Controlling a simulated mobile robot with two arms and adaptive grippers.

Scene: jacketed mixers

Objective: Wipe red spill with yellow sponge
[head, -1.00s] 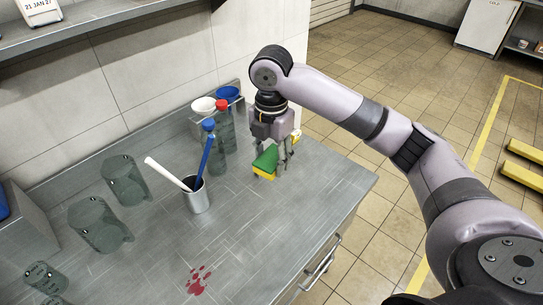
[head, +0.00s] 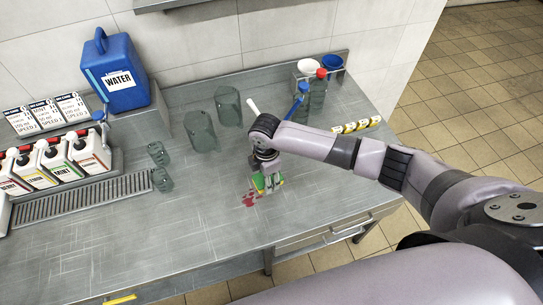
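The red spill (head: 248,199) is a small group of red blotches on the steel counter, near its front edge. My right gripper (head: 267,184) points down just right of the spill. It is shut on the yellow sponge (head: 258,191), which has a green side and is partly hidden by the fingers. The sponge is at the right edge of the spill; I cannot tell whether it touches the counter. My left gripper is not in view.
Glass jars (head: 201,131) stand behind the spill. A blue water jug (head: 113,72) and several white bottles (head: 88,152) are at the left. A blue-capped bottle (head: 298,104) stands behind my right arm. The counter (head: 150,235) left of the spill is clear.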

